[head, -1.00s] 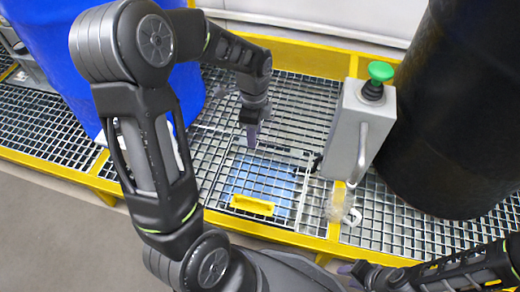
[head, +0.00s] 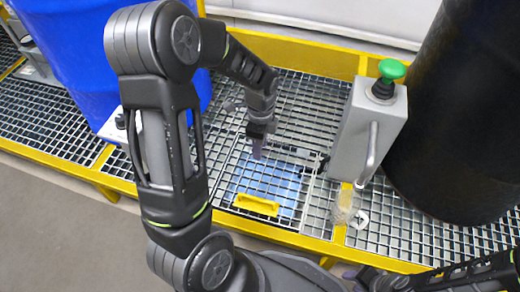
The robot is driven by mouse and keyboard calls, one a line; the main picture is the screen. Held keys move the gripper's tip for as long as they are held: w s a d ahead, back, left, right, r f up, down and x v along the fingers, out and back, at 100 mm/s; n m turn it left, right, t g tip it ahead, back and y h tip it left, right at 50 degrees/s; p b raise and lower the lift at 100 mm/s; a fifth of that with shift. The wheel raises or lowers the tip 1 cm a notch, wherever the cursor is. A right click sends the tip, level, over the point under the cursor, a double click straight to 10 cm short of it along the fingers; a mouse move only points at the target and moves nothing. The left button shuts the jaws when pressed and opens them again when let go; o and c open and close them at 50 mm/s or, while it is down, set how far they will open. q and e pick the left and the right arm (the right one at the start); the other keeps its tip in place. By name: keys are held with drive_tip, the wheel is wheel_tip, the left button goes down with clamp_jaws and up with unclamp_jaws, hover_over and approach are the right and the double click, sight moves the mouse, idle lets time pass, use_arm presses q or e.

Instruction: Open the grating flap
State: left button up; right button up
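The grating flap (head: 275,176) lies flat in the metal grating floor, with blue showing through its bars. A yellow handle (head: 256,204) sits at its front edge. My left gripper (head: 257,152) points down over the back part of the flap, behind the yellow handle and apart from it. Its fingers appear as one narrow shape, so I cannot tell whether they are open. My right gripper (head: 360,279) is low at the bottom of the view, in front of the platform edge, partly cut off; its finger state is unclear.
A black drum (head: 455,120) is at the right and a blue drum (head: 75,50) at the left. A yellow frame (head: 300,240) edges the platform.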

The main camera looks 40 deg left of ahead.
use_arm(q)
drive_tip(key=shift+f, duration=0.4)
drive_tip(key=shift+c, duration=0.3)
clamp_jaws()
idle(0.8)
drive_tip(key=shift+o, duration=0.3)
unclamp_jaws()
wheel_tip(320, 180, up, 8)
drive_tip(key=p, duration=0.3)
